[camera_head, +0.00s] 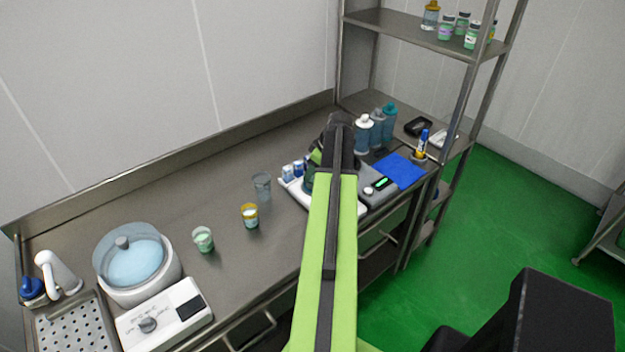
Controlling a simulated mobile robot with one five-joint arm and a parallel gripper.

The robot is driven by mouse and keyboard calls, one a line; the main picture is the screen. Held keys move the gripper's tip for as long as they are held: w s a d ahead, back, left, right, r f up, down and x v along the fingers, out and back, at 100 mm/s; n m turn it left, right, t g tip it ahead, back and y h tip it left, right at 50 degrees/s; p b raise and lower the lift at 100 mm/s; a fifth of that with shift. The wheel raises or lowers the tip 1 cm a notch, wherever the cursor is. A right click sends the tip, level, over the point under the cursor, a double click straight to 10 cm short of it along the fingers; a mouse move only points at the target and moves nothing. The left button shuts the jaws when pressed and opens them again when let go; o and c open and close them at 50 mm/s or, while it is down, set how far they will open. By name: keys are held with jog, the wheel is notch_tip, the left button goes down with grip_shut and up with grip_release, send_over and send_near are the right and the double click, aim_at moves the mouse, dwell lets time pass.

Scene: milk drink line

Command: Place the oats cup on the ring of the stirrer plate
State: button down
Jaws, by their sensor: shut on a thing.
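My gripper (318,157) is at the far end of my green and black arm, over the right part of the bench. A grey device with a lit green display (380,183), which looks like the stirrer plate, sits just right of the arm. Its ring is not visible behind the arm. A cup with pale green contents (203,240) and a yellow-banded cup (249,216) stand left of the arm.
A clear glass (262,186) stands near a white tray (292,188) with small blue-and-white containers. A blue mat (400,170) and several bottles (363,134) are right of my gripper. A round lidded vessel (137,265) stands at left. Bare bench lies between it and the cups.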

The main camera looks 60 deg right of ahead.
jog(key=shift+f, duration=0.75)
jog(key=shift+r, duration=0.25)
jog(key=shift+f, duration=0.3)
jog(key=c, duration=0.7)
grip_release()
jog(key=shift+r, duration=0.1)
jog(key=shift+r, duration=0.1)
jog(key=shift+r+p, duration=0.25)
jog(key=shift+p, duration=0.05)
jog(key=p+v, duration=1)
jog(key=v, duration=0.1)
jog(key=shift+s+r+p, duration=0.15)
jog(key=shift+r+p, duration=0.2)
jog(key=shift+p, duration=0.05)
